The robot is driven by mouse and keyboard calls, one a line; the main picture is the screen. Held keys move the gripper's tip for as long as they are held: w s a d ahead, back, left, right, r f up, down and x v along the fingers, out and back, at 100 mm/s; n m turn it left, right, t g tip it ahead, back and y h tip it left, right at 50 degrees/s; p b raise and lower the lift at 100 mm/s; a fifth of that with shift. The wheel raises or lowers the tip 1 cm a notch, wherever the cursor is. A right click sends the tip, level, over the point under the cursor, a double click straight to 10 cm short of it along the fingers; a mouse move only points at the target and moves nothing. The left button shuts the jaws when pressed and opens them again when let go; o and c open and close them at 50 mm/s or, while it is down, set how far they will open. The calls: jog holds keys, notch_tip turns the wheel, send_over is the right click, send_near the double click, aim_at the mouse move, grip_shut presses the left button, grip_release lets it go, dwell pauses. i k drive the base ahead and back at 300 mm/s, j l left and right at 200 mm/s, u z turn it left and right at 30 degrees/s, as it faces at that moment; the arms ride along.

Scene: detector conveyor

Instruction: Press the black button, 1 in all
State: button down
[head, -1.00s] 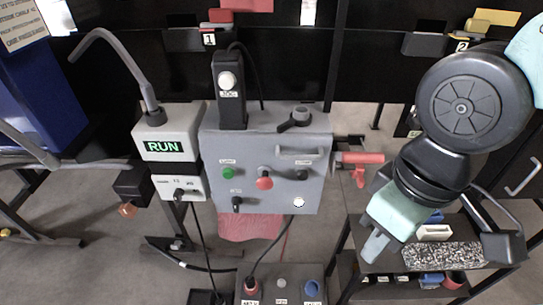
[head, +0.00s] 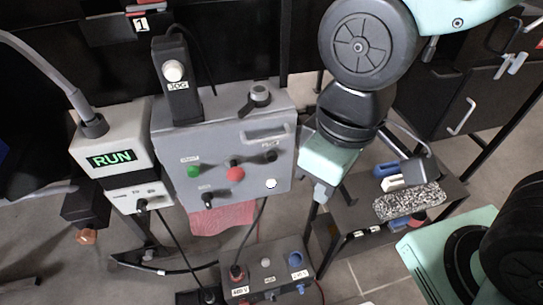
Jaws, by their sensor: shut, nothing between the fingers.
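The grey control box (head: 170,150) stands left of centre in the head view. On its front, a black button (head: 270,156) sits at the upper right, below a grey handle. A green button (head: 193,171), a red button (head: 236,174) and a white button (head: 271,184) are on the same face. My gripper (head: 320,194) points down, just right of the box, apart from the black button. Its fingers look shut, with nothing seen between them.
A grey box with a RUN display (head: 112,159) stands to the left. A JOG pendant (head: 176,84) and a rotary knob (head: 259,95) are on top of the control box. A socket box (head: 267,265) lies below. A shelf (head: 345,215) with small items is at right.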

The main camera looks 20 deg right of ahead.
aim_at(272, 156)
jog(key=k+j+z, duration=0.15)
jog(key=z, duration=0.2)
jog(key=k+z, duration=0.15)
jog(key=z, duration=0.2)
jog(key=k+j+z, duration=0.1)
jog(key=z, duration=0.25)
jog(key=k, duration=0.05)
